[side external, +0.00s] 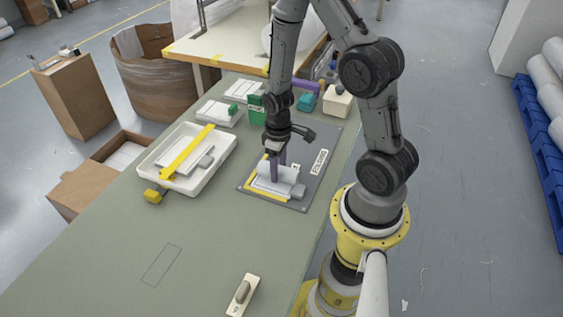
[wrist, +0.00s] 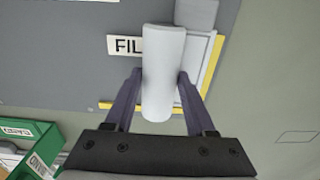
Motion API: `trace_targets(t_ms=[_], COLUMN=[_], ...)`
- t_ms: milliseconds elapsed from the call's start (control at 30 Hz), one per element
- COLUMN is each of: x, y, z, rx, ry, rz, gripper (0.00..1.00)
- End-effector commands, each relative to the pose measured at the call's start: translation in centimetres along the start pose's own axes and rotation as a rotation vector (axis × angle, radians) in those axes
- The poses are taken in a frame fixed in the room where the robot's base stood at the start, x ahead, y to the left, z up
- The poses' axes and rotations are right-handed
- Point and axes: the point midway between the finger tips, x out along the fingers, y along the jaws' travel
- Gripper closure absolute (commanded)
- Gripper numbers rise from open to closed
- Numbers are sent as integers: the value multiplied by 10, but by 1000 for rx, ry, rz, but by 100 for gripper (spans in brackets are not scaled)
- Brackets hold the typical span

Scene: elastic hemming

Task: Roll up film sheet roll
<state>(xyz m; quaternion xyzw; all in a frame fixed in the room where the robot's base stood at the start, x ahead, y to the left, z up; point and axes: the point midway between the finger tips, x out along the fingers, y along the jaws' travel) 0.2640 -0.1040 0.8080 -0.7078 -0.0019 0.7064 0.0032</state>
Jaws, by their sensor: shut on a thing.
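A white film roll (wrist: 162,75) is between the purple fingers of my gripper (wrist: 158,92) in the wrist view. The fingers press on its two sides, and it partly covers a label reading "FIL". In the side view my gripper (side external: 278,168) points down at the white film sheet (side external: 270,184) on the grey mat (side external: 314,137). The sheet lies inside a yellow corner edge (side external: 252,190). The fingers partly hide the roll in the side view. A second grey-white roll end shows beyond it in the wrist view.
A white tray (side external: 144,165) with a yellow bar (side external: 187,152) stands left of the mat. A green box (side external: 256,104) and a cream block (side external: 338,98) are behind. A small switch-like block (side external: 242,295) lies in front. The table's front left is clear.

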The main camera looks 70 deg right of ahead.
Motion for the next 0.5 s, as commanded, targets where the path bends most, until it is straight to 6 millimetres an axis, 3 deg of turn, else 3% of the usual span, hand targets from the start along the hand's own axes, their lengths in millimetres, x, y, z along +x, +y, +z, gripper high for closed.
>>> trace_targets(t_ms=[167,200,367,500], x=[0,0,0,0], y=[-2,-2,-2,-1], z=[0,0,0,0], rx=[-1,-2,-2,-2], ry=[-3,-3,-3,-3], rz=[-2,-2,-2,-2], gripper=[100,41,14,14])
